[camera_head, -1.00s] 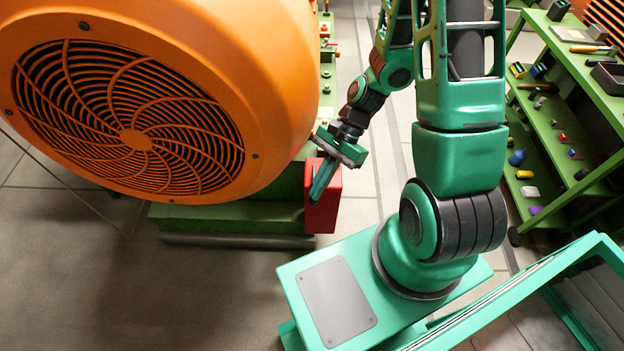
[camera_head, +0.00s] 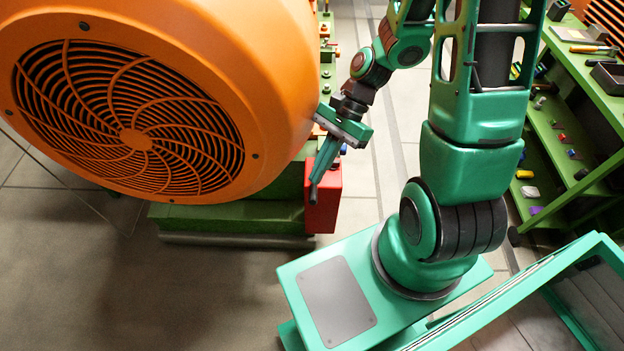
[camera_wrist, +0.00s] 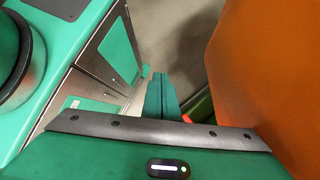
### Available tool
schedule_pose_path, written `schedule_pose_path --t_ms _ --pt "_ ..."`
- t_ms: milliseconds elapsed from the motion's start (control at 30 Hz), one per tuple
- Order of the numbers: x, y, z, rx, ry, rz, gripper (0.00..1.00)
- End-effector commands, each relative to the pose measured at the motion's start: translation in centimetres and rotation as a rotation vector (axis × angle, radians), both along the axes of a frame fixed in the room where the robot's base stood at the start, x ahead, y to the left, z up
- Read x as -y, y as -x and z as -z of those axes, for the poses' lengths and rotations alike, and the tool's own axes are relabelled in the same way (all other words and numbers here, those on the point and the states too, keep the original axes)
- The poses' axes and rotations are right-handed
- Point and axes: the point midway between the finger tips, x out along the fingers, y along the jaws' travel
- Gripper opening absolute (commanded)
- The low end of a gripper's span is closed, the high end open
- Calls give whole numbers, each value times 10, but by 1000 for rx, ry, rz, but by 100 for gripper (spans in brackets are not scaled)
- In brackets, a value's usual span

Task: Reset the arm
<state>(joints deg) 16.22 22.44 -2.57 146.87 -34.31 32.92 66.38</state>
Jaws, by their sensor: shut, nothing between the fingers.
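My gripper (camera_head: 318,178) is at the end of my green arm, in the middle of the head view. Its fingers point down and are shut with nothing between them. They overlap the left part of a red box (camera_head: 324,205) in the picture; whether they touch it I cannot tell. In the wrist view my gripper's green fingers (camera_wrist: 160,96) lie side by side. A thin strip of red and green shows just right of them.
A large orange round machine with a spiral vent grille (camera_head: 150,115) fills the left, close to my gripper. It stands on a green base (camera_head: 230,217). A green shelf (camera_head: 575,80) with several small items stands at the right. Grey floor (camera_head: 180,290) lies open at the lower left.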

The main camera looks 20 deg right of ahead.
Motion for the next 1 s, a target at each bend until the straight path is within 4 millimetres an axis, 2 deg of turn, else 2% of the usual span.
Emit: schedule_pose_path --t_ms 367,533,767,1000 --pt "0 0 0 1 1 -1 0" --pt "13 0 -6 43 33 -42 0" --pt "65 4 -38 191 166 -218 0" --pt "121 22 -84 311 304 -400 0"
